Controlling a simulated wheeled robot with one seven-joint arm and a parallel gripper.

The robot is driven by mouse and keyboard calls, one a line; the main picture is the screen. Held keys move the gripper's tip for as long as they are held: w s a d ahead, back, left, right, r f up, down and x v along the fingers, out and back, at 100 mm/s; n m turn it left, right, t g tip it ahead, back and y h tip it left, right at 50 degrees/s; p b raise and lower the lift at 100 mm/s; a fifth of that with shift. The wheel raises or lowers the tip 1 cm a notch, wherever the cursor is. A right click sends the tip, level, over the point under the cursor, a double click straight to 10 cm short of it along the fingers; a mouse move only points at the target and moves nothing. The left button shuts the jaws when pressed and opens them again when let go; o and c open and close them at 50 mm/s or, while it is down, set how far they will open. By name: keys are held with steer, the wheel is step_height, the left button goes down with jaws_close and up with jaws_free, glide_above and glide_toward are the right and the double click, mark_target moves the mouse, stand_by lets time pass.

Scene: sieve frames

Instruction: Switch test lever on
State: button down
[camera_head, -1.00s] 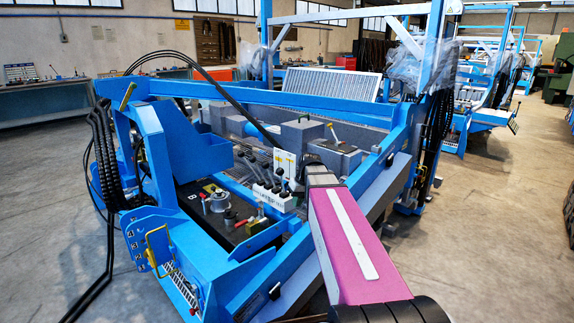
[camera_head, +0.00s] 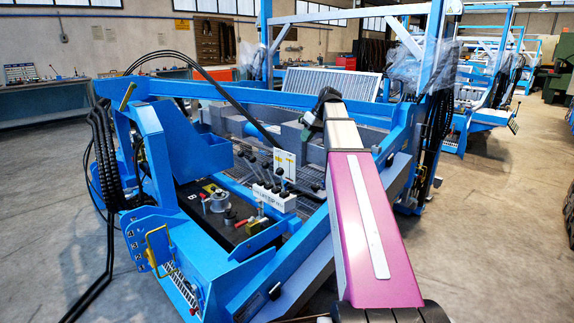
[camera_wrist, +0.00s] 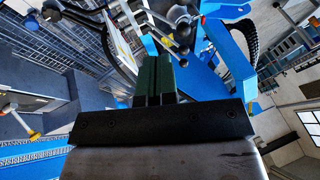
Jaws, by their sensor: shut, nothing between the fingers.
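A row of black-knobbed levers stands on a white lettered block (camera_head: 274,198) in the middle of the blue machine (camera_head: 160,145). Red-handled levers (camera_head: 240,222) sit on the dark panel in front. I cannot tell which is the test lever. My gripper (camera_head: 307,137) is above and behind the lever row, right of a white sign plate (camera_head: 284,162), touching no lever that I can see. In the wrist view my gripper's dark green fingers (camera_wrist: 153,75) are together and empty. A black ball knob (camera_wrist: 184,34) shows just beyond their tips.
A yellow-tipped lever (camera_wrist: 10,107) shows at the wrist view's left edge. Blue beams (camera_head: 300,100) and black hoses (camera_head: 105,160) surround the lever area. A grey louvred panel (camera_head: 333,84) stands behind. Open concrete floor (camera_head: 495,220) lies to the right.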

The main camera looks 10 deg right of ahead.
steer(key=s+a+x, duration=0.1)
steer(key=s+x, duration=0.1)
steer(key=x, duration=1.1)
steer(key=shift+w+a+r, duration=0.15)
steer(key=shift+a, duration=0.2)
steer(key=s+a+f+t+h, duration=0.2)
steer(key=s+a+f+h, duration=0.1)
steer(key=a, duration=0.3)
steer(key=shift+s+a+f+n, duration=0.4)
steer(key=shift+s+f, duration=0.1)
steer(key=shift+s, duration=0.25)
